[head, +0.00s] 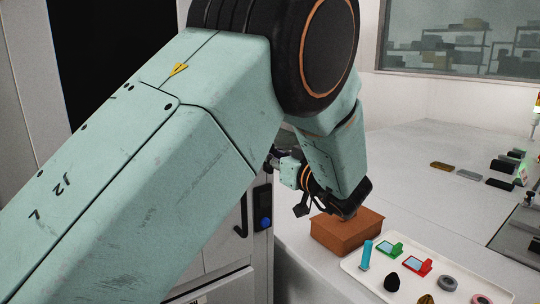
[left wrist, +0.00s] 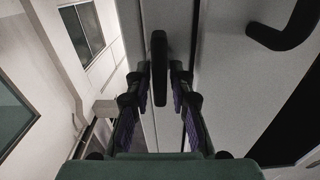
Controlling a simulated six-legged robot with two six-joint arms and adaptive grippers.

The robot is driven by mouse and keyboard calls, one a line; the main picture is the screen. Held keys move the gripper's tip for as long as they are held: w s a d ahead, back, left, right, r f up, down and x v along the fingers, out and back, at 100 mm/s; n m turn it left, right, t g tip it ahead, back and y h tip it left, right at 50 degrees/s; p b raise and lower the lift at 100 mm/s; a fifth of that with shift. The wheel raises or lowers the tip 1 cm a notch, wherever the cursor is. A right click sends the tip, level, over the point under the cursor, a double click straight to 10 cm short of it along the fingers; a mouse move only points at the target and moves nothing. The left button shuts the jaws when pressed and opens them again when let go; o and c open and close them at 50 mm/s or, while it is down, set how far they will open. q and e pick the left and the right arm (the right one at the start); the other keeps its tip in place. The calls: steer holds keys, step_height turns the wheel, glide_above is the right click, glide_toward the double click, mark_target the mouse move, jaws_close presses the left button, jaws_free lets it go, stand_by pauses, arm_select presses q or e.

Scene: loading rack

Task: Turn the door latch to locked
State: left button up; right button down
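The door latch (left wrist: 159,68) shows in the left wrist view as a dark, narrow bar standing upright in the picture on a pale panel beside a seam. My left gripper (left wrist: 160,72) is open, with one finger on each side of the latch and a small gap on both sides. In the head view my left gripper (head: 274,158) is partly hidden behind my own teal arm, close to the door front. The latch is hidden there by the arm. My right gripper is in neither view.
A black handle (head: 242,215) and a dark panel with a blue button (head: 265,222) are on the cabinet front. A curved black handle (left wrist: 288,28) shows in the wrist view. An orange-brown box (head: 345,234) and a white tray (head: 372,285) of small objects stand on the counter.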

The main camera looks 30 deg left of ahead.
arm_select(q)
jaws_close()
steer(key=shift+r+m+p, duration=0.15)
steer(key=shift+m+p, duration=0.25)
steer(key=shift+p, duration=0.5)
steer(key=m+p, duration=0.3)
steer(key=p, duration=0.2)
steer(key=m+p, duration=0.3)
steer(key=p, duration=0.1)
steer(key=shift+w+m+p, duration=0.2)
steer(key=shift+m+p, duration=0.1)
steer(key=shift+p, duration=0.1)
steer(key=m+p, duration=0.2)
steer(key=shift+m, duration=0.4)
steer(key=shift+w+f+m+p, duration=0.1)
steer(key=shift+f+m+p, duration=0.1)
steer(key=shift+m+p, duration=0.45)
steer(key=shift+f+m, duration=0.1)
steer(key=shift+m, duration=1.15)
steer(key=shift+w+m, duration=0.1)
steer(key=shift+m, duration=0.7)
